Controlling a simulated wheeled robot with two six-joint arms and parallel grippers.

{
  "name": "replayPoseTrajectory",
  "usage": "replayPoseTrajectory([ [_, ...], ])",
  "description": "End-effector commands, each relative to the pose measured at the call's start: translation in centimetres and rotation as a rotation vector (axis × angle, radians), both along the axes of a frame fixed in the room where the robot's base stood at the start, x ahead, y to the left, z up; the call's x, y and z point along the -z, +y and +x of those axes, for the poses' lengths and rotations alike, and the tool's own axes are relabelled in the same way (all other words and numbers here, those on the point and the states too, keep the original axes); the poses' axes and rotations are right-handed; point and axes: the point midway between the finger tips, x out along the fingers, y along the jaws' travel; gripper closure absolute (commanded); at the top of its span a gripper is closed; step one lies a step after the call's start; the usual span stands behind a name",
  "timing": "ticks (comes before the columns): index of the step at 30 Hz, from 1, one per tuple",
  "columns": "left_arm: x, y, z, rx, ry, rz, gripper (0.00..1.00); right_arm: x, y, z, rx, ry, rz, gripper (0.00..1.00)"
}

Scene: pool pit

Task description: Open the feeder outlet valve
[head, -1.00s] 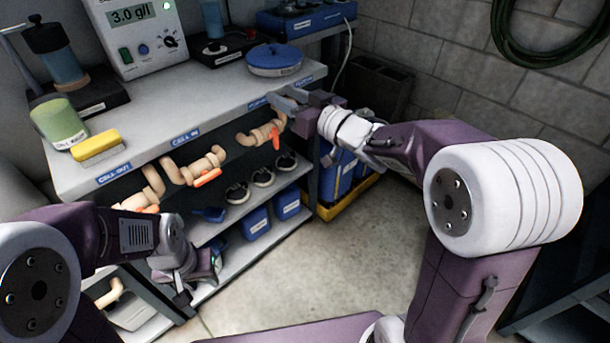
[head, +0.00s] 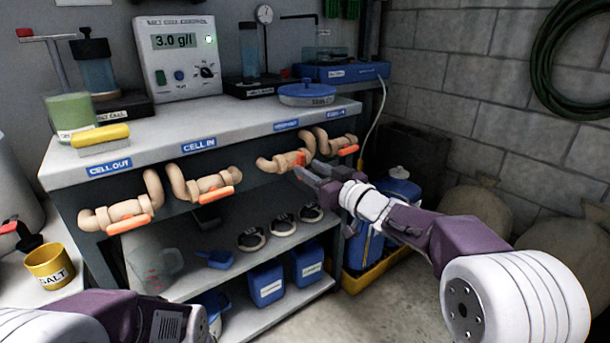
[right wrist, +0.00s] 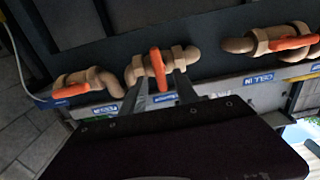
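Several tan pipe valves with orange handles hang under the front edge of the bench. The third valve from the left (head: 268,164) has a label above it that is too small to read surely, as does the fourth valve (head: 322,140). My right gripper (head: 306,173) is at the third valve. In the right wrist view its two fingers (right wrist: 161,92) are apart, one on each side of that valve's orange handle (right wrist: 157,62). This handle stands across its pipe; contact cannot be told. The fourth valve's handle (right wrist: 71,91) lies along its pipe. My left gripper is out of view.
The cell-out valve (head: 122,212) and cell-in valve (head: 203,188) are further left. A lower shelf (head: 250,316) holds blue containers. A blue-lidded dish (head: 306,93) stands on the bench top. A yellow salt cup (head: 50,267) is at left. Floor shows at the lower right.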

Motion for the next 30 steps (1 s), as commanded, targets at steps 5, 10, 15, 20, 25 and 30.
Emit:
replayPoseTrajectory([
  [5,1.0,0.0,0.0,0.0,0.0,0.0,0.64,0.2,1.4,1.9,-0.001,0.0,0.0,0.64],
  [10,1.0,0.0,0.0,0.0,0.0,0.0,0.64,0.0,1.7,2.3,0.001,0.0,0.0,0.64],
  [15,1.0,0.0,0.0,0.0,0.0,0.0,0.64,0.0,1.7,2.3,0.001,0.0,0.0,0.66],
  [20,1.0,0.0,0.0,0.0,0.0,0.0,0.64,0.0,1.6,2.3,0.001,0.0,0.0,1.0],
  [25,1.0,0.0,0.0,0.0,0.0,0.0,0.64,0.0,1.6,2.3,0.001,-0.002,-0.002,1.0],
  [30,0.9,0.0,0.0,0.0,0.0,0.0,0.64,0.0,1.7,2.2,0.001,-0.024,-0.033,1.0],
])
